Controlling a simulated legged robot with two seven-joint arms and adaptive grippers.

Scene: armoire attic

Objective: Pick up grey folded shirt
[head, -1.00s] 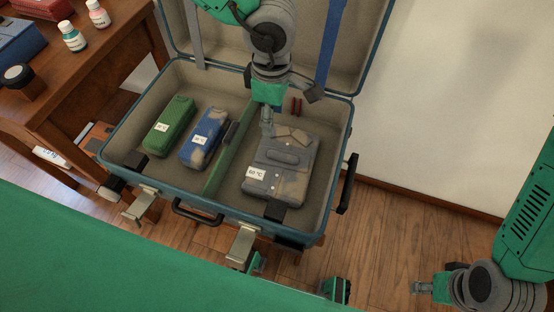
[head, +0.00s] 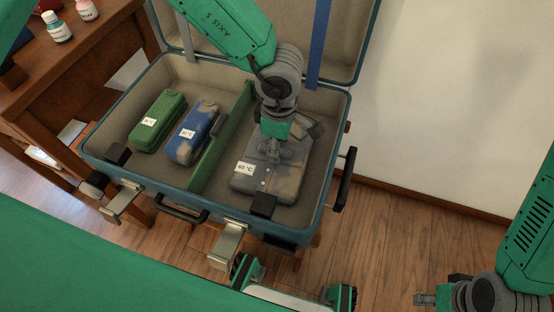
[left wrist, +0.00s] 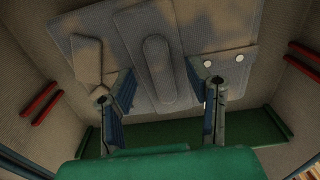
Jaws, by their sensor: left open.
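The grey folded shirt (head: 268,181) has brownish patches and a "60 °C" label, and lies flat in the right compartment of the open suitcase (head: 335,150). My left gripper (head: 279,158) is over the shirt and hides part of it in the head view. In the left wrist view its two fingers (left wrist: 162,98) are apart, one on each side of the raised strip on the shirt (left wrist: 158,62). I cannot tell whether the fingertips touch the cloth. My right gripper (head: 424,299) is far off at the lower right, outside the suitcase; its jaws are too small to judge.
A green divider (head: 222,138) splits the suitcase. Left of it lie a green folded item (head: 158,120) and a blue folded item (head: 199,133). The suitcase lid stands open behind. A wooden table (head: 90,60) with small bottles is at the left.

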